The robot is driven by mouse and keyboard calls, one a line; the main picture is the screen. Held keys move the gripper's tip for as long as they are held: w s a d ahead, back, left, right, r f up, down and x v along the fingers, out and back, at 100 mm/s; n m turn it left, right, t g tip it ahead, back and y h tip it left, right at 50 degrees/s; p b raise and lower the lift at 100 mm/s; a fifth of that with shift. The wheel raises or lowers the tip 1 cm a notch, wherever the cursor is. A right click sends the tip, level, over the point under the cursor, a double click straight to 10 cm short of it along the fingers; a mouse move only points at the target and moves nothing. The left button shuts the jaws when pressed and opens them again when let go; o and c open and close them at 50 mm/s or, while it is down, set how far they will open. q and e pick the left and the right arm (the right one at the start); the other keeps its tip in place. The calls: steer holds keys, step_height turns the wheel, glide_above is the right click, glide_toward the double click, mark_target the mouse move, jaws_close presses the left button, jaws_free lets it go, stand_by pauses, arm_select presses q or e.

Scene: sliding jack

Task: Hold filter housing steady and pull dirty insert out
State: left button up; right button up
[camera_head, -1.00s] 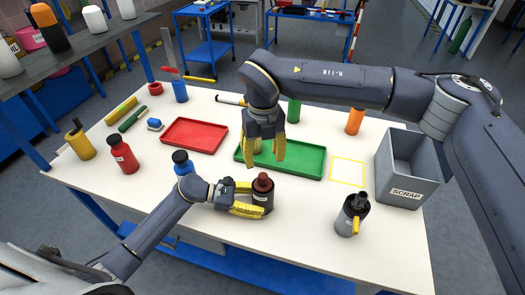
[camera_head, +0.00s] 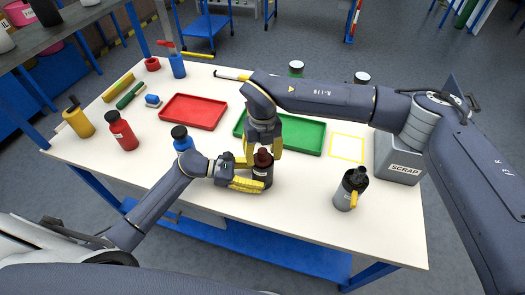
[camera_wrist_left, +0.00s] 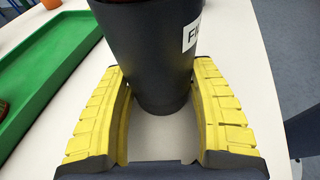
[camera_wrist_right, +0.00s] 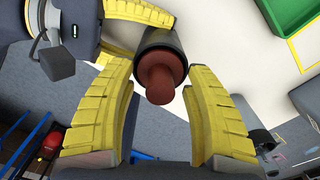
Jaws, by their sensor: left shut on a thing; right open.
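The filter housing (camera_head: 262,176) is a dark upright cylinder near the table's front edge, with a white label partly seen in the left wrist view (camera_wrist_left: 150,50). The dirty insert (camera_head: 263,158) is reddish-brown and sticks out of its top; its knob (camera_wrist_right: 158,84) shows in the right wrist view. My left gripper (camera_head: 252,175) is shut on the housing from the left, a finger on each side. My right gripper (camera_head: 263,148) points down just above the insert. It is open, with its yellow fingers (camera_wrist_right: 165,110) to either side of the knob and apart from it.
A green tray (camera_head: 305,150) lies behind the housing, a red tray (camera_head: 193,126) left of it. The grey SCRAP bin (camera_head: 397,172) is at the right edge, partly hidden by my right arm.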

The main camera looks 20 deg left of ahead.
jaws_close()
stand_by(0.5)
steer(key=shift+r, duration=6)
arm_select(q)
steer(key=o, duration=1.1)
